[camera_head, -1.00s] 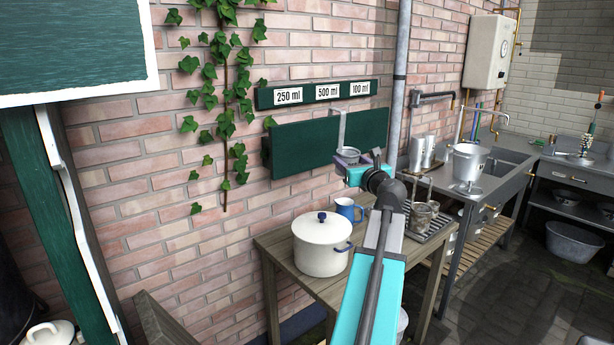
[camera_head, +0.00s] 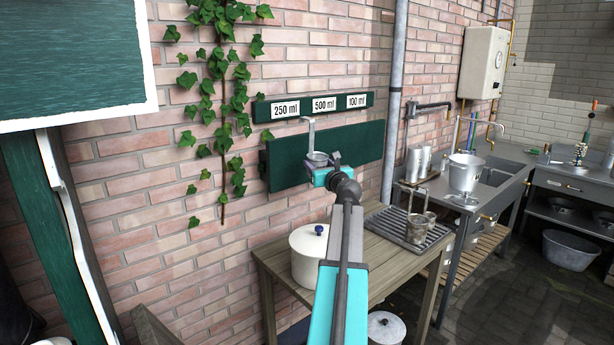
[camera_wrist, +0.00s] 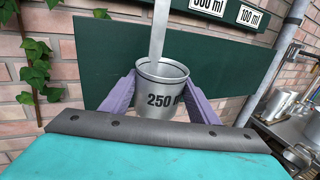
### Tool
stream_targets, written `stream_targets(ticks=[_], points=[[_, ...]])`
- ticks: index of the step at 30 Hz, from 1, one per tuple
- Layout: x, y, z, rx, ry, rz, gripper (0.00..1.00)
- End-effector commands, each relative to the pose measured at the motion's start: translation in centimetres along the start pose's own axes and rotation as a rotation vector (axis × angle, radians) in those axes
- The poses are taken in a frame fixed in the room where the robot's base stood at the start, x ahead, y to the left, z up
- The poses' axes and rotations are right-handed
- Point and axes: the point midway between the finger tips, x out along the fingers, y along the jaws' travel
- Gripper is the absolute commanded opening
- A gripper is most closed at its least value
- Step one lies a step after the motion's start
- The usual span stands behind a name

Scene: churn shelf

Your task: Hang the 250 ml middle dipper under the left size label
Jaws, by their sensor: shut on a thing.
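My gripper (camera_wrist: 160,105) is shut on the 250 ml dipper (camera_wrist: 160,85), a metal cup with a long flat handle going up. In the head view the dipper (camera_head: 311,140) is upright in front of the green board (camera_head: 365,145), its hooked top near the lower edge of the label strip. I cannot tell whether the hook touches anything. The left size label (camera_head: 285,109) reads 250 ml and is a little left of the dipper's handle. The 500 ml label (camera_head: 324,103) and the 100 ml label (camera_head: 357,100) are to its right.
A wooden table (camera_head: 388,248) stands below with a white lidded pot (camera_head: 306,262) and a rack (camera_head: 411,232) holding two metal dippers (camera_head: 418,222). Ivy (camera_head: 222,90) hangs left of the board. A grey pipe (camera_head: 394,100) runs down the wall to its right.

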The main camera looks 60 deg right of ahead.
Motion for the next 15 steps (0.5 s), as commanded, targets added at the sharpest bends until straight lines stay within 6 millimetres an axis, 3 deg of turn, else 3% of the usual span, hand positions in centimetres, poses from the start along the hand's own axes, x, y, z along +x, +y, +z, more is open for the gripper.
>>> stream_targets(ticks=[6,14,15], points=[[3.5,1.2,0.1,0.001,0.001,0.001,0.26],[6.3,2.3,0.1,0.001,0.0,0.0,0.26],[6.1,2.3,-0.6,0.002,0.001,-0.002,0.26]])
